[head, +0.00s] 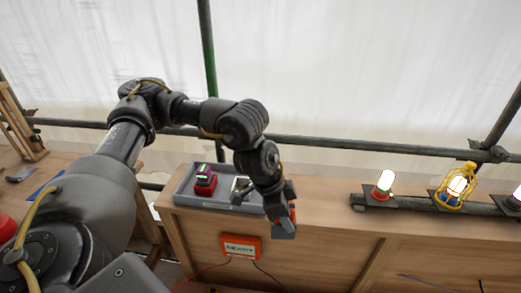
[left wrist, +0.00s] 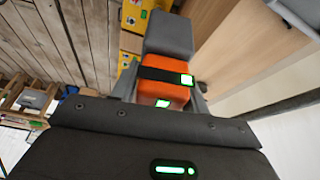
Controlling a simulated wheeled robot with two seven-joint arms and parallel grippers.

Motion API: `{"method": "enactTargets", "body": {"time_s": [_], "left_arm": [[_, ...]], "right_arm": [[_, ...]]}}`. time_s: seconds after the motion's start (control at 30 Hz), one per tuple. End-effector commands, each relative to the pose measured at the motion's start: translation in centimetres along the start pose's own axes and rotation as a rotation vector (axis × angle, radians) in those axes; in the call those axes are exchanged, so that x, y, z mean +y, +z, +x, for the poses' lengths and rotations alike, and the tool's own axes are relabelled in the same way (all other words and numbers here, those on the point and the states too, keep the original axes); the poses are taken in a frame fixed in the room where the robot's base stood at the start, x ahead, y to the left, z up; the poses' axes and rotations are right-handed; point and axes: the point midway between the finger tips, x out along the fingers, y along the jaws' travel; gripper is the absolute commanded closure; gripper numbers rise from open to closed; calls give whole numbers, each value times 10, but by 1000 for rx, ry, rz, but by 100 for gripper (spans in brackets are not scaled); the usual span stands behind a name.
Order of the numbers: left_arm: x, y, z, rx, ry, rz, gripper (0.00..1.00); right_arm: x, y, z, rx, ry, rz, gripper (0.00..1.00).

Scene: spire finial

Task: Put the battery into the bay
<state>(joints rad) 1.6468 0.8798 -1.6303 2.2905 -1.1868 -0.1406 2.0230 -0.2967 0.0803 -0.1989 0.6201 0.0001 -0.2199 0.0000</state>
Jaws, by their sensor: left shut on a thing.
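My left gripper (head: 286,219) hangs in front of the wooden unit, to the right of the grey tray. It is shut on the orange battery (head: 292,212), whose orange side shows beside the grey fingers. In the left wrist view the battery (left wrist: 165,92) has a black strap and small green lights, and a grey block shows beyond it. A red block with a lit green top (head: 204,181) stands in the tray; I cannot tell whether it is another battery. I cannot make out the bay for certain. My right gripper is not in view.
The grey tray (head: 181,196) sits on the wooden unit (head: 335,245) and also holds a metallic item. An orange box with a white label (head: 240,247) is on its front, with wires. A red-based lamp (head: 383,186) and a yellow caged lamp (head: 457,185) stand right; scaffold poles run behind.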

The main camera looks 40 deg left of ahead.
Motion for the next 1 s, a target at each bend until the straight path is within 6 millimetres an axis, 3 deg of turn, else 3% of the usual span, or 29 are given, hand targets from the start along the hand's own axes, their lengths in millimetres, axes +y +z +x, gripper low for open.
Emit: {"method": "enactTargets", "body": {"time_s": [0.17, 0.33, 0.43, 0.6, 0.7, 0.9, 1.0], "left_arm": [[-28, -22, -5, 2, -39, -98, 89], [-100, -45, -16, -1, -140, -357, 89], [-153, -38, -22, -4, -223, -558, 89], [-228, 10, -29, -9, -362, -888, 89], [-256, 50, -29, -11, -428, -1050, 89], [-281, 113, -30, -8, -521, -1255, 89], [-285, 129, -30, -3, -542, -1306, 89]], "right_arm": [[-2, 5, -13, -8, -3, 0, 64], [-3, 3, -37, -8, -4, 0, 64], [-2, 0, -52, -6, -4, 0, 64], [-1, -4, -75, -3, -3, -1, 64], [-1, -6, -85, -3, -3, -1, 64], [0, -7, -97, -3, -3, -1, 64], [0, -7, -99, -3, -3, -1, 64]]}}
